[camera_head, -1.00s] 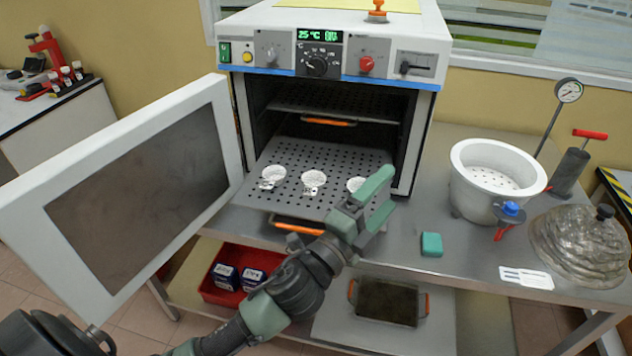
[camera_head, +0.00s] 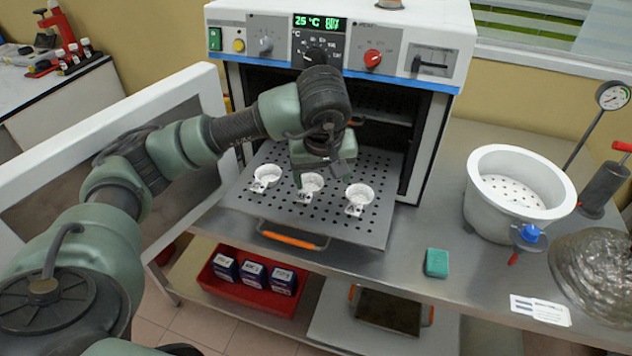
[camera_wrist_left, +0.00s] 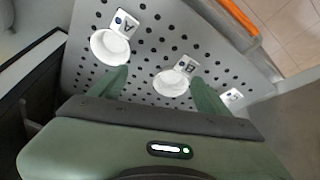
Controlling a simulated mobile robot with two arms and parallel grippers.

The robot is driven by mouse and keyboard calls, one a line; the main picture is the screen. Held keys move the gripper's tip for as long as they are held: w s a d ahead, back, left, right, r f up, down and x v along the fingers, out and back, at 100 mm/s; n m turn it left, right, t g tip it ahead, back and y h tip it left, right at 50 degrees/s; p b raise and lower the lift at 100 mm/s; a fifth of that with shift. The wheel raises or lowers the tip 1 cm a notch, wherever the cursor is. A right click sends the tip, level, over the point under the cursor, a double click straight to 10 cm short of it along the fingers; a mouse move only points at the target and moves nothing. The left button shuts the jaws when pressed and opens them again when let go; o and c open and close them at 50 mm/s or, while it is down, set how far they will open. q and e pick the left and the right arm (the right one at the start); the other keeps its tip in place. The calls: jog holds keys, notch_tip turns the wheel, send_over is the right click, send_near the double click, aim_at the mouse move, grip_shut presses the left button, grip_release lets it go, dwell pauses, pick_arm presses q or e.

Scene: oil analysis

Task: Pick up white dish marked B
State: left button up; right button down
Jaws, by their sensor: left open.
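The white dish marked B (camera_wrist_left: 170,83) lies on the perforated shelf (camera_wrist_left: 150,25), its letter tag readable in the left wrist view. In the head view it is the middle dish (camera_head: 311,184) of a row of three. My left gripper (camera_head: 325,178) hangs over this middle dish from above, in front of the oven opening. In the left wrist view my left gripper (camera_wrist_left: 160,76) is open, one green finger on each side of dish B. I cannot tell how far the fingertips are above the shelf. My right gripper is not in view.
Dish A (camera_wrist_left: 110,46) is close to one finger; a third dish, mostly hidden, shows its tag (camera_wrist_left: 231,97) beyond the other. The open oven door (camera_head: 35,205) stands left. The shelf's orange handle (camera_head: 292,240) faces front. A white pot (camera_head: 483,225) stands right.

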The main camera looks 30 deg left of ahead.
aim_at(311, 183)
pick_arm(q)
jog(key=shift+y, duration=0.4)
jog(key=a+f, duration=0.1)
jog(key=w+a+f+p, duration=0.1)
jog(key=f, duration=0.1)
jog(key=a+f+p, duration=0.1)
jog(key=a+f, duration=0.1)
jog(key=shift+w+a+f, duration=0.1)
jog(key=shift+w+f, duration=0.05)
jog(key=shift+w, duration=0.25)
jog(key=shift+w+f, duration=0.1)
jog(key=shift+f, duration=0.25)
jog(key=c, duration=1.4)
jog(key=shift+r, duration=0.1)
